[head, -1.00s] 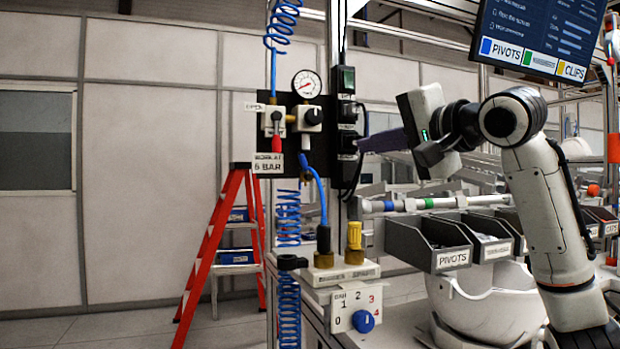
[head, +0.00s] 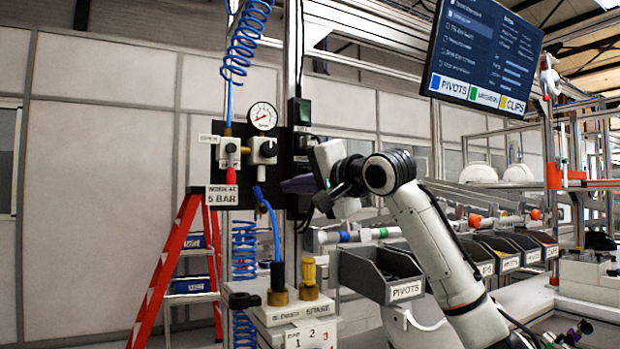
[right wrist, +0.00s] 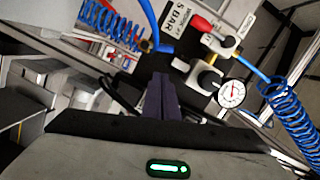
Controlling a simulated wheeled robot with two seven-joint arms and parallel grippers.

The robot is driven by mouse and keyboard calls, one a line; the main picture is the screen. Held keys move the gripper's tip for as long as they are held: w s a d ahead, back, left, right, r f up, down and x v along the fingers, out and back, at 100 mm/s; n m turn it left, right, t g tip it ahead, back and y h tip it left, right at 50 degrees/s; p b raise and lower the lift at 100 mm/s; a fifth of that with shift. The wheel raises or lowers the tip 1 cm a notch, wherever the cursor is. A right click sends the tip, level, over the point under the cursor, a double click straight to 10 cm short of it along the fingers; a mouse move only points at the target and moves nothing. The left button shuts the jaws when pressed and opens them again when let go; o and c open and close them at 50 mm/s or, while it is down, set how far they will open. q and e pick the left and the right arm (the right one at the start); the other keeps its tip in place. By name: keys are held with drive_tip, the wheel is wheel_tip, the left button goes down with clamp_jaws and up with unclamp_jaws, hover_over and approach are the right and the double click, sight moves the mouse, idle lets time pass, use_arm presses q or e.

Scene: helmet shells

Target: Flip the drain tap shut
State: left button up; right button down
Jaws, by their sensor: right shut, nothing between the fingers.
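A tap with a red lever (head: 231,175) is on the black air panel, below a white block and beside an OPEN label (head: 209,138). The lever hangs down in the head view. It also shows at the top of the right wrist view (right wrist: 203,24). I cannot tell for sure that it is the drain tap. My right gripper (head: 285,186) is shut and empty, its dark fingers pointing left, right of the lever and below the gauge. In the right wrist view, its fingertips (right wrist: 160,78) look apart from the tap. My left gripper is not in view.
A pressure gauge (head: 263,116) and a black knob (head: 268,148) sit right of the tap. A coiled blue hose (head: 243,45) hangs above, and a blue hose (head: 270,215) curves below. A red stepladder (head: 165,270) stands at left. Bins (head: 377,275) lie right.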

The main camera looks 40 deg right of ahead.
sight(263, 192)
drive_tip(key=shift+w+a+f, duration=0.3)
drive_tip(key=shift+w+a, duration=0.35)
drive_tip(key=shift+w, duration=0.15)
drive_tip(key=shift+w+a+f, duration=0.3)
drive_tip(key=shift+w+a, duration=0.3)
drive_tip(key=shift+w, duration=0.2)
drive_tip(key=shift+a+r+p, duration=0.15)
drive_tip(key=shift+a+p, duration=0.05)
drive_tip(key=shift+p, duration=0.5)
drive_tip(key=shift+n, duration=0.3)
drive_tip(key=shift+p, duration=0.4)
